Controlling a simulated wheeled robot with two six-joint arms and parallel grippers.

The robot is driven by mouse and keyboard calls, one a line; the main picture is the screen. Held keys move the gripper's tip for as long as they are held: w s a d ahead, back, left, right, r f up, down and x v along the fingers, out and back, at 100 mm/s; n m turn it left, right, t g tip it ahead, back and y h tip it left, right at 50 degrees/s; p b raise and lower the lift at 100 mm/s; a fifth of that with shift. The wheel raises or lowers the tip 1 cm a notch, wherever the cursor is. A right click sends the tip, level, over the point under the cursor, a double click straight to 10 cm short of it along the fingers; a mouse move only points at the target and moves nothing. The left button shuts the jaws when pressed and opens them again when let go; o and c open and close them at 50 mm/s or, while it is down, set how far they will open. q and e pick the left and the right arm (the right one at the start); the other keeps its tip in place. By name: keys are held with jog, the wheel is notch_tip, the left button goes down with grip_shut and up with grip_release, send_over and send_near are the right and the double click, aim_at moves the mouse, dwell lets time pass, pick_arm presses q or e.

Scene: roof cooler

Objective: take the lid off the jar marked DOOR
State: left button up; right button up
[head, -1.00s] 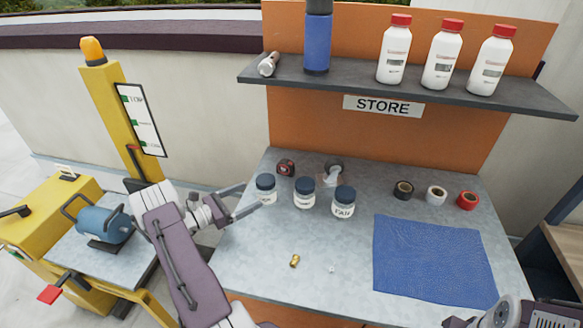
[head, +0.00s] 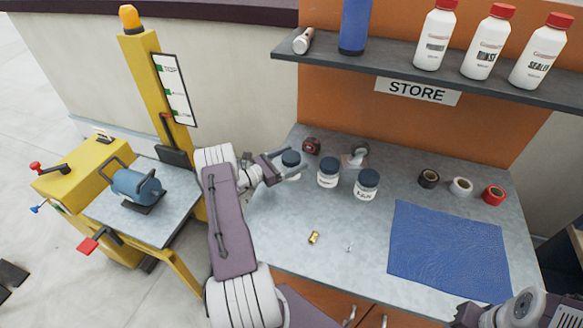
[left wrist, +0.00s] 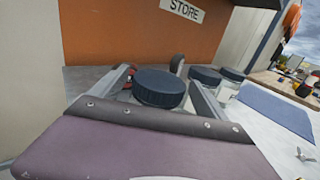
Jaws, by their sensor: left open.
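Three white-labelled glass jars with dark blue lids stand in a row on the grey bench: a left jar (head: 291,170), a middle jar (head: 328,174) and a right jar (head: 366,185). The right jar's label seems to read FAN. I cannot read DOOR on any jar. My left gripper (head: 288,163) is open at the left jar. In the left wrist view, that jar's ribbed lid (left wrist: 160,88) sits on, between the two spread fingers (left wrist: 155,92). I cannot tell whether they touch it. My right gripper's fingers are out of view.
A blue mat (head: 450,250) and several tape rolls (head: 461,187) lie on the right. A brass fitting (head: 313,237) lies in front of the jars. The shelf (head: 400,75) with bottles overhangs the back.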

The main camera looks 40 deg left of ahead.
pick_arm(q)
jog(key=shift+a+f, duration=0.1)
jog(key=shift+c, duration=0.4)
grip_shut()
notch_tip(320, 180, up, 10)
jog(key=shift+r, duration=0.1)
jog(key=c, duration=0.7)
grip_release()
grip_shut()
